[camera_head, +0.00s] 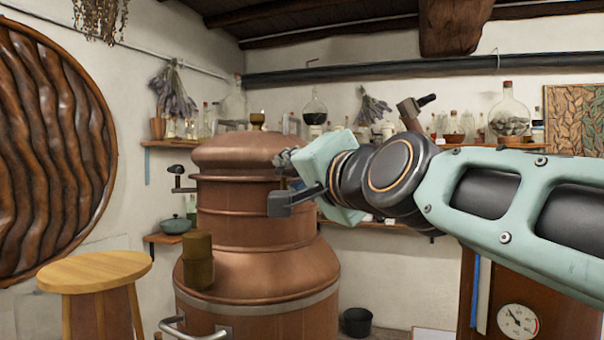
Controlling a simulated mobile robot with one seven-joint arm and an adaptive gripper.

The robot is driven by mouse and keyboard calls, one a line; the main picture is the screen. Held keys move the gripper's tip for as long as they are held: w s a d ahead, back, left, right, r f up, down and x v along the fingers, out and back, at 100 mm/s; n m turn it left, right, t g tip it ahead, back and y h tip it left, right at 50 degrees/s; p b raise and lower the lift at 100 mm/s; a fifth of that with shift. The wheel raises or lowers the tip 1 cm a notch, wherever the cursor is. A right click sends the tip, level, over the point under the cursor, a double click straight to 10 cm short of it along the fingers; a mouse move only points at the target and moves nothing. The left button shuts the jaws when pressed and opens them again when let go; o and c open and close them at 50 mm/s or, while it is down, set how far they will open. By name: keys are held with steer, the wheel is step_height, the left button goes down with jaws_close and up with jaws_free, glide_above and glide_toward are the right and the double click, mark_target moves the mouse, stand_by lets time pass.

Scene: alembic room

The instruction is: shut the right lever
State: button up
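A copper still (255,215) with a domed lid stands at the centre. A dark left lever (179,180) with a knob sticks out from its left side, by the lid's rim. My gripper (284,190) is at the right side of the still, near the lid's rim. One dark finger points left in front of the copper. Small dark parts (287,158) show above it by the rim; I cannot tell whether they are the right lever or another finger. The right lever is not clearly seen, and contact cannot be judged. The gripper's opening is unclear.
A round wooden stool (95,272) stands at the front left. A cabinet with a dial gauge (518,321) is at the lower right, under my arm. Wall shelves with glassware (315,108) lie behind. A black bucket (356,322) is on the floor.

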steer(key=shift+s, duration=0.1)
steer(key=v, duration=1.2)
step_height(320, 180, down, 13)
steer(key=d+n+g+h+p, duration=0.3)
steer(key=g+p, duration=0.1)
steer(key=p, duration=0.2)
steer(key=s+d+f+n+g+h+p, duration=0.1)
steer(key=s+d+f+g+h+p, duration=0.1)
steer(key=f, duration=0.6)
steer(key=s+d+f+n+g+h+p, duration=0.2)
steer(key=s+d+f+g, duration=0.2)
steer(key=s+d+f, duration=0.2)
step_height(320, 180, down, 2)
steer(key=shift+s+f+g, duration=0.2)
steer(key=shift+s+g, duration=0.2)
steer(key=shift+s, duration=0.25)
